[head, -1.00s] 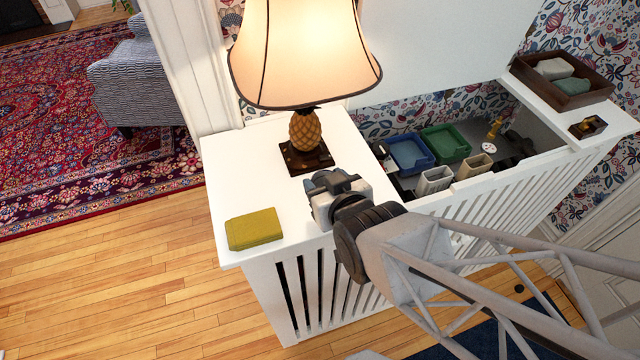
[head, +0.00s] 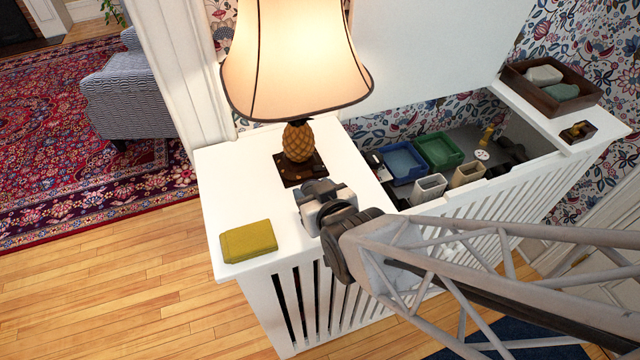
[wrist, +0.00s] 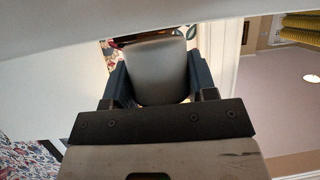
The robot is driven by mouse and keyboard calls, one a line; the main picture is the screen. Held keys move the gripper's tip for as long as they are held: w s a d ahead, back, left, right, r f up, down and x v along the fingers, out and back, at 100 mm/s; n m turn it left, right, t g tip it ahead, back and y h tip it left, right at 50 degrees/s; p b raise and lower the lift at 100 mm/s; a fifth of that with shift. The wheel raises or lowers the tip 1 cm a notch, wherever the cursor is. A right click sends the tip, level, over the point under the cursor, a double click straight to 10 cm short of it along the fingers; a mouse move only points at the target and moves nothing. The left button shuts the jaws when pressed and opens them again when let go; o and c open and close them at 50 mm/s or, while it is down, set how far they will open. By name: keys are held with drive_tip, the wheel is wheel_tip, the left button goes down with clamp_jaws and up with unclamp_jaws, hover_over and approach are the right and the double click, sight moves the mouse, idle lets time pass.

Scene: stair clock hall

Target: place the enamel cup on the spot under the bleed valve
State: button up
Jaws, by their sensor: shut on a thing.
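My gripper (head: 318,194) is over the white cover top, just in front of the lamp. In the wrist view its two dark fingers (wrist: 158,82) are shut on a smooth grey rounded thing, which looks like the enamel cup (wrist: 156,66). My gripper hides the cup in the head view. A small brass fitting, likely the bleed valve (head: 488,133), stands in the open recess at the right. A pale round disc with dark dots (head: 482,155) lies just below it, likely the spot.
The lamp (head: 297,60) stands close behind my gripper. A yellow-green block (head: 247,241) lies at the front left. The recess holds a blue tray (head: 404,160), a green tray (head: 438,150) and two cream holders (head: 429,187). A wooden box (head: 556,88) sits on the right ledge.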

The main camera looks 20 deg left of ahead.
drive_tip(key=shift+f, duration=0.55)
drive_tip(key=shift+f, duration=0.15)
drive_tip(key=o, duration=0.9)
drive_tip(key=shift+r, duration=0.2)
drive_tip(key=shift+v, duration=0.8)
drive_tip(key=v, duration=1)
drive_tip(key=shift+s+d, duration=0.1)
drive_tip(key=shift+d, duration=0.05)
